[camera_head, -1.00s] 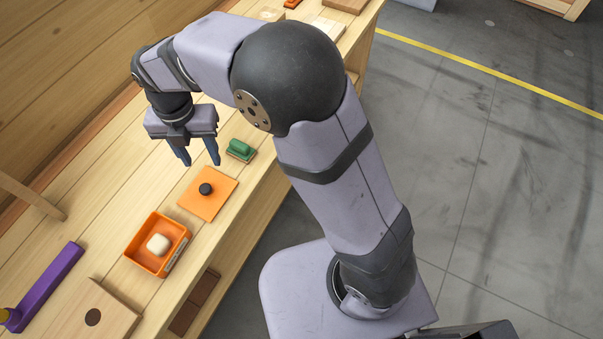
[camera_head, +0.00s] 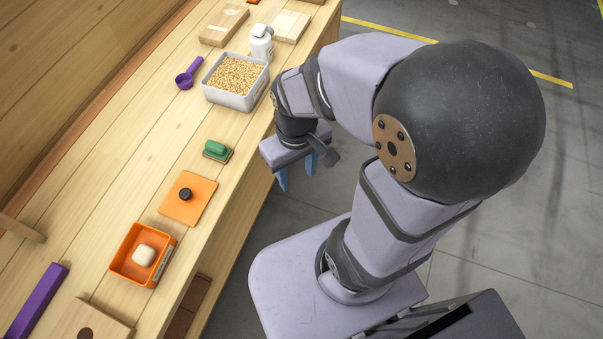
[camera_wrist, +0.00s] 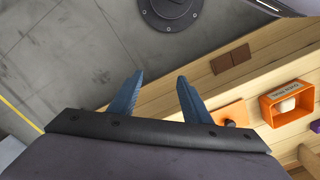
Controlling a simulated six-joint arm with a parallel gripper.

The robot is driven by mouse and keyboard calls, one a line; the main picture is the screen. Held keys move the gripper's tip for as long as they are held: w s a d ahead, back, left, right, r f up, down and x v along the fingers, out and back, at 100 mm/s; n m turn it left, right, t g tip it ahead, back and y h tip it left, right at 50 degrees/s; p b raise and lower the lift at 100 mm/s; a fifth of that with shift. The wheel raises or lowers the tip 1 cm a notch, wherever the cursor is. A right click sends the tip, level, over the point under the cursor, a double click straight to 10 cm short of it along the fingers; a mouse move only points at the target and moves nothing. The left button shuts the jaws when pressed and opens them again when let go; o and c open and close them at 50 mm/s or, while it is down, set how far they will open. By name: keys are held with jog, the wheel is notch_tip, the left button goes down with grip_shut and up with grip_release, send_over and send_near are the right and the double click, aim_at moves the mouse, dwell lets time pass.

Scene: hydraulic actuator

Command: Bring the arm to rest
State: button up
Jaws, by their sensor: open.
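My gripper (camera_head: 297,172) is open and empty. In the head view it hangs off the front edge of the wooden bench (camera_head: 150,165), over the gap beside my base, with its blue fingers pointing down. In the wrist view the two fingers of my gripper (camera_wrist: 160,88) are spread apart with nothing between them. My arm is folded back over my base, its elbow at the right of the head view.

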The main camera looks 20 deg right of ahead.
jog(key=shift+s+d+f+m, duration=0.15)
jog(key=shift+s+d+m, duration=0.25)
jog(key=shift+m, duration=0.4)
